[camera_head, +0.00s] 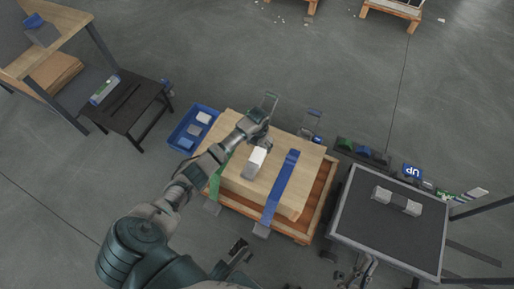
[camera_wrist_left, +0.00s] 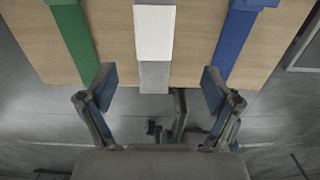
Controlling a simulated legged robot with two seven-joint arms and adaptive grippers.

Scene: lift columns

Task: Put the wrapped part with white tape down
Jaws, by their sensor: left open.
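The wrapped part, a grey block with a white tape band (camera_head: 256,161), lies on the wooden box top (camera_head: 240,183). In the left wrist view the white band (camera_wrist_left: 155,32) is at top centre, with the grey end below it. My left gripper (camera_head: 263,143) is at the part's far end in the head view. In the left wrist view it (camera_wrist_left: 158,88) is open, with the part's grey end between the fingertips and a gap on both sides. My right gripper (camera_head: 365,270) shows small at the bottom edge; its jaws are unclear.
Green (camera_wrist_left: 75,35) and blue (camera_head: 281,187) straps flank the part on the box, which sits on a wooden pallet. A blue bin (camera_head: 190,130) stands left. A dark-topped table (camera_head: 375,225) at right bears a grey dumbbell-shaped part (camera_head: 397,201), with clear space around it.

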